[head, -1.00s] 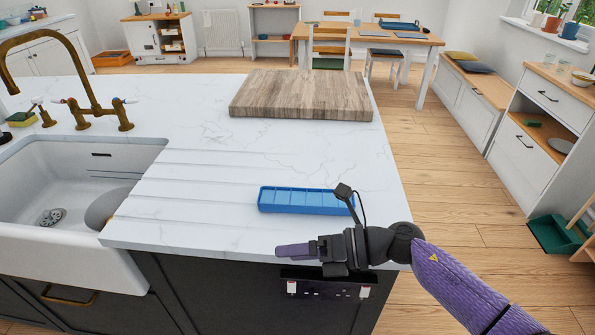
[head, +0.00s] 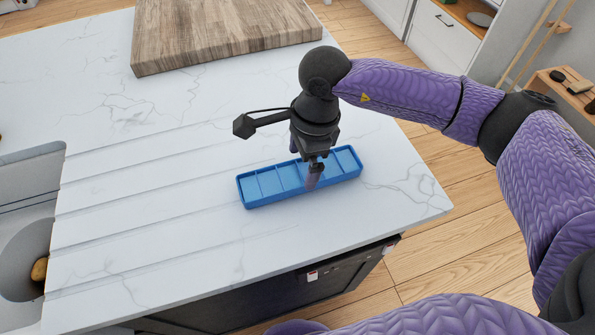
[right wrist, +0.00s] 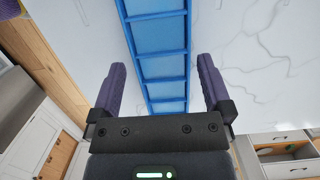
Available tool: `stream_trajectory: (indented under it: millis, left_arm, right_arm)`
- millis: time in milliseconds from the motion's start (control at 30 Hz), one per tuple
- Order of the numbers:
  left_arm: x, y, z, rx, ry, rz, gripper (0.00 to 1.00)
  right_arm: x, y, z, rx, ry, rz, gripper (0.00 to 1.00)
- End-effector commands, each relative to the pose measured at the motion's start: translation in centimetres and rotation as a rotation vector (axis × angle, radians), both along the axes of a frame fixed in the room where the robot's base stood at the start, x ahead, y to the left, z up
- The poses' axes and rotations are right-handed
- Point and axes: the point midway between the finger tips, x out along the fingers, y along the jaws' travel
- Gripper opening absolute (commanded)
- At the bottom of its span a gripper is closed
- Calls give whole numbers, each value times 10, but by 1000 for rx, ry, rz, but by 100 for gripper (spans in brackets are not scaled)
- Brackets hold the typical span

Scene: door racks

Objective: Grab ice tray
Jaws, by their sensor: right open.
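The blue ice tray (head: 262,188) lies flat on the white marble countertop, in a row of several compartments. My right gripper (head: 303,164) points down over the tray, a little right of its middle. Its jaws are open and nothing is clamped. In the right wrist view the tray (right wrist: 160,40) runs lengthwise between the two spread fingers of the gripper (right wrist: 161,70). One finger shows at the tray's far side; the other hides part of its near side. Whether the fingers touch the tray or counter cannot be told. My left gripper is not in view.
A thick wooden chopping board (head: 225,35) lies at the back of the counter. A sink (head: 25,235) is at the left. The grooved counter (head: 150,205) left of the tray is clear. The counter's front and right edges are close to the tray.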

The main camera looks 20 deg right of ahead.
Motion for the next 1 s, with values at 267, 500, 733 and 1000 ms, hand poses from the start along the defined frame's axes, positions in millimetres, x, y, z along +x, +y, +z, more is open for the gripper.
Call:
stream_trajectory:
  millis: [267,500,733,1000]
  left_arm:
    - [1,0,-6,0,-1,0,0]
    - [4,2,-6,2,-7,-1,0]
    - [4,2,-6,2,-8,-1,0]
    - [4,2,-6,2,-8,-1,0]
  right_arm:
    - [0,4,-35,3,0,-1,100]
    - [0,4,-34,3,0,-1,81]
    - [0,4,-34,3,0,-2,32]
    - [1,5,-34,4,-1,-1,10]
